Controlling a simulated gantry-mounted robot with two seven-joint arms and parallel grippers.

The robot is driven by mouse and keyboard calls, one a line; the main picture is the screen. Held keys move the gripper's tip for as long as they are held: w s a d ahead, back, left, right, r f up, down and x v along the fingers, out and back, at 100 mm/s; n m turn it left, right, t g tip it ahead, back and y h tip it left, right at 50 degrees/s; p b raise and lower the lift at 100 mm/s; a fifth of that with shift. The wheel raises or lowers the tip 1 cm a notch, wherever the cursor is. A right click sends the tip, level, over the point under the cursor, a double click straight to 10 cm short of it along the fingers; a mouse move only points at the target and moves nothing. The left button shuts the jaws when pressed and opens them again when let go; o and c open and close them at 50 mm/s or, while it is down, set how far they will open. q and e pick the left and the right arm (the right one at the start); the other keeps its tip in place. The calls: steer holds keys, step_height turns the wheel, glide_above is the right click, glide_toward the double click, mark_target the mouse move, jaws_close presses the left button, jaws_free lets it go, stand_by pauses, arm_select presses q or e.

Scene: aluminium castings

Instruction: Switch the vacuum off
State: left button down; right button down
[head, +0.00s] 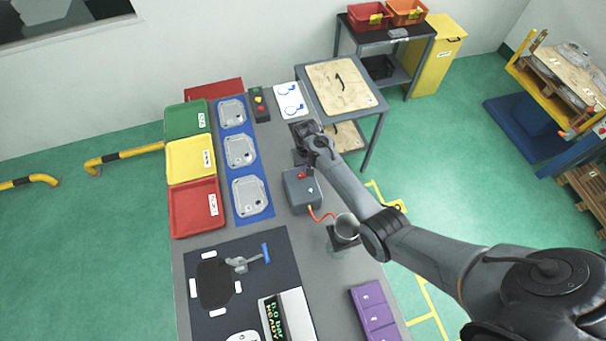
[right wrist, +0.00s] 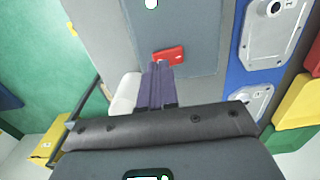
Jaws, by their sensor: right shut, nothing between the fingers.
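The vacuum unit is a grey box (head: 302,192) in the middle of the bench in the head view, with a red switch (head: 302,175) on top and an orange-red hose leading from it. In the right wrist view the box top (right wrist: 195,25) fills the upper middle, and the red switch (right wrist: 169,55) lies just ahead of the fingertips. My right gripper (right wrist: 160,66) is shut and empty, its purple fingers together, close to the switch. I cannot tell whether they touch. The switch's position is not clear. My left gripper is out of view.
A clear cylinder (head: 346,226) stands beside the box under my right forearm. A blue mat (head: 262,208) with grey castings lies left of the box, beside red, yellow and green trays. A control box (head: 260,105) and a white sheet (head: 291,100) lie at the far end.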

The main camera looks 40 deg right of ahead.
steer(key=shift+f+b, duration=0.65)
steer(key=shift+f, duration=0.35)
stand_by(0.7)
steer(key=shift+r, duration=0.1)
step_height(320, 180, up, 7)
steer(key=p, duration=0.8)
stand_by(0.5)
